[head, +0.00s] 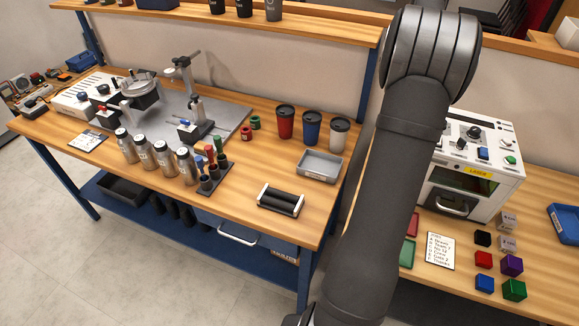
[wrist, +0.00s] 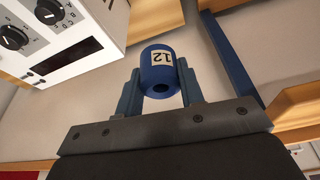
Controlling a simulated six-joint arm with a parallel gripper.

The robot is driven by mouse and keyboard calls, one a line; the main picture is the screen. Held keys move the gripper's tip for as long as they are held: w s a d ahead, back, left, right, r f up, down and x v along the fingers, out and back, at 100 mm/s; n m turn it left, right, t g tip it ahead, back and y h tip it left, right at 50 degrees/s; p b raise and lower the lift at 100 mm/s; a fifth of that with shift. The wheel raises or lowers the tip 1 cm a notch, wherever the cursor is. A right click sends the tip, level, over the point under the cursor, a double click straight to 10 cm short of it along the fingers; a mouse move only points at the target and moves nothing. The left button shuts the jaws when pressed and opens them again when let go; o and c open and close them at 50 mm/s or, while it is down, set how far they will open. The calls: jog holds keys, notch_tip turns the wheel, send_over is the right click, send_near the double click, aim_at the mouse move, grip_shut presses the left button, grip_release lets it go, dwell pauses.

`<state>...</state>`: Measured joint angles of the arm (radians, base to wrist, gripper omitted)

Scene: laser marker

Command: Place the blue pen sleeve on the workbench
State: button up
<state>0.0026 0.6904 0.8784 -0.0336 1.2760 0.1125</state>
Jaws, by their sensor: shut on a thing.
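In the wrist view, the blue pen sleeve (wrist: 158,58) is a short hollow blue cylinder with a white label reading "12", upside down in the picture. My gripper (wrist: 158,73) is shut on it, one blue-grey finger on each side, and nothing else touches the sleeve there. The head view shows my dark arm but not the fingers or the sleeve. The wooden workbench (head: 100,150) fills the left of the head view. A red sleeve (head: 255,122) and a green sleeve (head: 246,133) stand on it, right of a grey metal plate.
A black pen rack (head: 213,178), several steel bottles (head: 143,152), several lidded cups (head: 312,127), a grey tray (head: 320,165) and a black roller stand (head: 281,199) occupy the bench. Its front right has bare wood. The white laser machine (head: 477,150) stands on the right-hand bench beyond my arm.

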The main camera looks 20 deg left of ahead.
jog(key=s+a+n+y, duration=0.1)
jog(key=s+a+n, duration=0.15)
jog(key=a, duration=0.85)
jog(key=s+a+n, duration=0.1)
jog(key=s+a, duration=0.3)
jog(key=a, duration=0.7)
jog(key=n, duration=0.2)
send_over(245, 150)
jog(key=shift+y, duration=0.3)
jog(key=f, duration=1.7)
jog(key=s+f, duration=0.1)
jog(key=f, duration=0.7)
jog(key=shift+d+f, duration=0.25)
jog(key=shift+f, duration=2.15)
jog(key=shift+f, duration=0.1)
jog(key=o, duration=1)
